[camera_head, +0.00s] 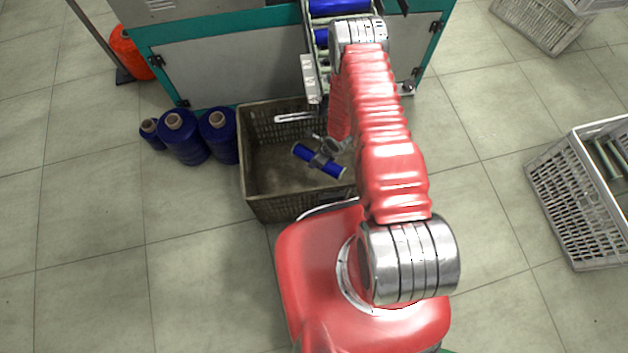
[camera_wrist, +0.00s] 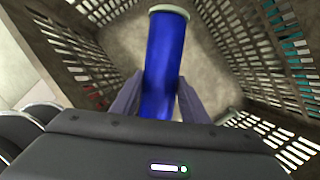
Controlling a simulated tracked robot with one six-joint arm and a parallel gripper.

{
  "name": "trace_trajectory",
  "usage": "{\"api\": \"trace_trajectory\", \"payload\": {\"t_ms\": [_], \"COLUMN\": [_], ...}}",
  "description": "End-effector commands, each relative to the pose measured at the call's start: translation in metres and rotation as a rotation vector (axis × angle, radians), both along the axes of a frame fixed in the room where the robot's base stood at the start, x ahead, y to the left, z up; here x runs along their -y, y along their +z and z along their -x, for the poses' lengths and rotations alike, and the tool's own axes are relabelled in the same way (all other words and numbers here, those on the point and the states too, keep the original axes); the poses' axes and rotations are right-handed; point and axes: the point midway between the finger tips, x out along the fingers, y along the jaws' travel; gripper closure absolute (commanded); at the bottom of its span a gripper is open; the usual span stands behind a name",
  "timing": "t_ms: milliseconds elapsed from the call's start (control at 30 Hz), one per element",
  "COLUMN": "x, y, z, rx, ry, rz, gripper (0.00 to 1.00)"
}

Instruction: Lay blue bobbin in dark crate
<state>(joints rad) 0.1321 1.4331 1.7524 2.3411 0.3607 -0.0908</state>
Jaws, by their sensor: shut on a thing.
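The blue bobbin (camera_head: 320,160) has pale ends and a blue middle. My gripper (camera_head: 325,158) is shut around its middle. In the head view the bobbin shows over the inside of the dark crate (camera_head: 262,207), slanting down to the right. In the wrist view the bobbin (camera_wrist: 166,60) stands out between my two fingers (camera_wrist: 160,100), with the crate's slatted walls (camera_wrist: 70,40) around it and bare crate floor beyond. Its near end is hidden by my gripper. I cannot tell whether it touches the crate floor.
The winding machine (camera_head: 230,70) stands just behind the crate, with blue bobbins (camera_head: 338,7) on it. Several blue thread cones (camera_head: 183,140) stand left of the crate. A pale crate (camera_head: 575,200) with bobbins is at the right, another (camera_head: 540,25) at the top right. Floor between is clear.

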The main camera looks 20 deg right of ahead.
Motion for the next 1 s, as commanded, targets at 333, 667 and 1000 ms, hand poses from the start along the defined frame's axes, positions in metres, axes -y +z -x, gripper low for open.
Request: {"api": "trace_trajectory", "payload": {"t_ms": [333, 667, 1000], "x": [0.000, 0.001, 0.001], "y": [-0.051, -0.097, -0.142], "z": [0.000, 0.001, 0.001], "rx": [0.000, -0.001, 0.000], "ry": [0.000, -0.001, -0.001], "rz": [0.000, 0.000, 0.000], "gripper": [0.89, 0.89, 0.89]}}
